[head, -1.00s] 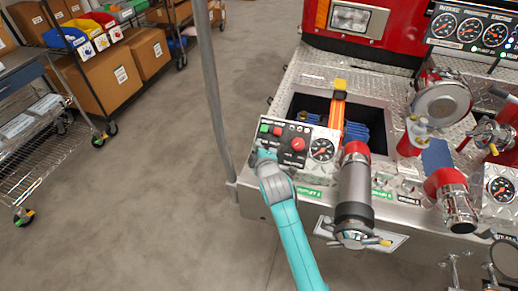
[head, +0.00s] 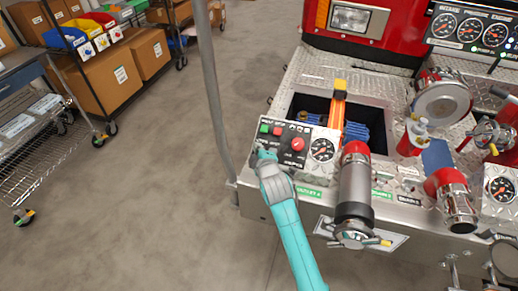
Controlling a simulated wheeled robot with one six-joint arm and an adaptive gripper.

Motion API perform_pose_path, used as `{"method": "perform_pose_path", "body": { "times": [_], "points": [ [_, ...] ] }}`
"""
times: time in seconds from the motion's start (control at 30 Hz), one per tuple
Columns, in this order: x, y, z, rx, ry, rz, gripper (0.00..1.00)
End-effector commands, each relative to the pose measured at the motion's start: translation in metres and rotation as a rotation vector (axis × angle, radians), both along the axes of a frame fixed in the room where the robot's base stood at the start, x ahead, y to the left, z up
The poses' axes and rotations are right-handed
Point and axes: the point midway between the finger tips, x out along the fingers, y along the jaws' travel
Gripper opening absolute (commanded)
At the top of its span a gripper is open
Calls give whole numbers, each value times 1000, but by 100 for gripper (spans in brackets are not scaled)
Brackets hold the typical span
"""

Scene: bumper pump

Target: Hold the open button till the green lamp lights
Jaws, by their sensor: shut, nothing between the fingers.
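The control panel (head: 283,159) is a small plate on the bumper with labels, buttons and a round gauge. A green square (head: 264,128) is at its upper left, with a small red piece (head: 278,131) beside it. I cannot tell which of these is a lamp or whether one is lit. A red round knob (head: 298,144) is at the panel's middle right. My gripper (head: 261,150) is shut and empty, at the panel's lower left edge. It hides that part of the panel, and the open button cannot be made out. I cannot tell whether the fingertips touch anything.
A grey pole (head: 210,95) stands just left of the panel. A dark open well with an orange-yellow handle (head: 339,105) lies behind it. A large pipe fitting (head: 355,190) rises at its right. The floor on the left is clear up to the carts.

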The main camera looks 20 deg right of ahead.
Motion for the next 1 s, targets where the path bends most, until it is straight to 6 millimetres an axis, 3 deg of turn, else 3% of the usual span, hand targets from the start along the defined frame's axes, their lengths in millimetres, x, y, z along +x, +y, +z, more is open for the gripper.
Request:
{"method": "perform_pose_path", "body": {
  "times": [1.0],
  "points": [
    [3,-2,-6,0,-1,0,0]
  ]
}}
